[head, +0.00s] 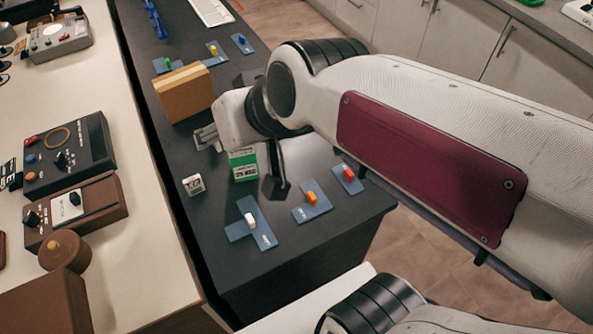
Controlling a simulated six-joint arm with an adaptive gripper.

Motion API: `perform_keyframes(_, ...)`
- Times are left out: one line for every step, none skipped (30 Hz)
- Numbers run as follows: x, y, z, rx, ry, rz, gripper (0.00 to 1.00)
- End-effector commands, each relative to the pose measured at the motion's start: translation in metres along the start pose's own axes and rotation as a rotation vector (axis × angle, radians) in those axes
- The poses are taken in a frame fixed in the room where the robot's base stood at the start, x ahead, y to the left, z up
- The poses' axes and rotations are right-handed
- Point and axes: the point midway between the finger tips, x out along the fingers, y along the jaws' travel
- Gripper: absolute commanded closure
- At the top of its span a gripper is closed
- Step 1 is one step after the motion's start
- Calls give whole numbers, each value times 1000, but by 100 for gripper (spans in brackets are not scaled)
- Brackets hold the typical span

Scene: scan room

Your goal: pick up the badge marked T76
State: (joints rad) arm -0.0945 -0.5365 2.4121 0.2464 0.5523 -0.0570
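A green and white badge-like piece (243,164) lies on the dark counter, just below my wrist in the picture. Its print is too small to read, so I cannot tell whether it says T76. A small white block (193,184) with dark marks sits to its left; its marks are not readable either. My gripper (274,184) shows one dark finger hanging down just right of the green and white piece.
A cardboard box (184,92) stands behind my wrist. Blue plates with a white knob (250,219), an orange knob (311,198) and a red knob (348,173) lie along the near counter. A white keyboard (211,12) is at the back. Control boxes (70,152) fill the pale left bench.

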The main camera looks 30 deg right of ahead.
Motion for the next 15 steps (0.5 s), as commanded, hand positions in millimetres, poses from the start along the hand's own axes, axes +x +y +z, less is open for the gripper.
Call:
perform_keyframes(-9, 9, 14, -11, -23, 23, 53)
perform_keyframes(-13, 13, 22, -19, -41, 36, 53)
perform_keyframes(-19, 20, 34, -28, -65, 56, 53)
perform_keyframes(-23, 26, 42, -34, -82, 72, 53)
perform_keyframes(-27, 30, 50, -38, -99, 86, 53)
perform_keyframes(-32, 37, 60, -43, -120, 105, 53)
perform_keyframes(-36, 41, 68, -47, -135, 120, 53)
perform_keyframes(-39, 45, 74, -50, -148, 133, 53)
perform_keyframes(-43, 50, 82, -54, -164, 149, 53)
perform_keyframes(-46, 54, 87, -55, -175, 159, 53)
perform_keyframes(-48, 56, 91, -57, -184, 169, 53)
perform_keyframes(-51, 60, 96, -58, -196, 180, 53)
perform_keyframes(-52, 61, 99, -58, -201, 186, 53)
perform_keyframes(-54, 63, 101, -59, -207, 191, 53)
perform_keyframes(-55, 65, 104, -59, -212, 197, 53)
